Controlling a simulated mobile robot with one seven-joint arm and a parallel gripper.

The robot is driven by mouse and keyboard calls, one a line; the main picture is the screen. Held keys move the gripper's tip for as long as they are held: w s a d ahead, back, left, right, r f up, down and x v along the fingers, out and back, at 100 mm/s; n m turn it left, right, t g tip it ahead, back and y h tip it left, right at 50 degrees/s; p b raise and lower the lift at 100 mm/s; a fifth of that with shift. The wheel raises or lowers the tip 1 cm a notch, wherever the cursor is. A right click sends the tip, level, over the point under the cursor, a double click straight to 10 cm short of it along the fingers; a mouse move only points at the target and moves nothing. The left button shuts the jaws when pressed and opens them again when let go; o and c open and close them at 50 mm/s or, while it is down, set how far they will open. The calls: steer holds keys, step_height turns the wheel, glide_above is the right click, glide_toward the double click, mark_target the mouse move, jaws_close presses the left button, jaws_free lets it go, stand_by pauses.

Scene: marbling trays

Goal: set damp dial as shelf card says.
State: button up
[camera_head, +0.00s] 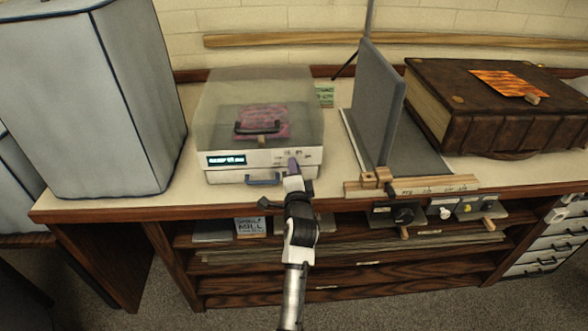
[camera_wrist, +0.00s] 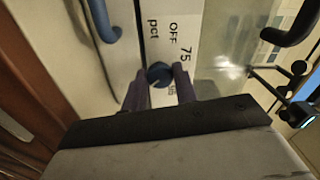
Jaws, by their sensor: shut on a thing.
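A clear-lidded box (camera_head: 225,120) with a white front panel stands on the counter. It holds a pink patterned sheet (camera_head: 262,118) and has a small lit display (camera_head: 226,160), too small to read. My gripper (camera_head: 293,168) reaches up to the right part of this panel. In the wrist view, my gripper's (camera_wrist: 160,88) two fingers are shut on a small dark blue dial (camera_wrist: 158,73), one on each side. Marks "OFF", "75" and "pct" show beside the dial; another mark is partly hidden by a finger. A card (camera_head: 250,226) on the shelf below reads "SMALL MILL", its lower line unclear.
A tall grey-covered block (camera_head: 90,100) stands left of the box. A grey upright board (camera_head: 379,105) and a large brown book (camera_head: 490,105) stand to the right. Knobbed units (camera_head: 440,209) sit under the counter edge. A green card (camera_head: 325,95) is behind the box.

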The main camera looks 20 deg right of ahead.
stand_by(0.4)
steer(key=o, duration=1)
steer(key=shift+c, duration=0.2)
steer(key=shift+s+a+f, duration=0.1)
steer(key=shift+s+a, duration=0.05)
steer(key=shift+s, duration=0.4)
steer(key=b+v, duration=0.3)
steer(key=v, duration=0.9)
steer(key=shift+s, duration=0.4)
steer(key=shift+a, duration=0.15)
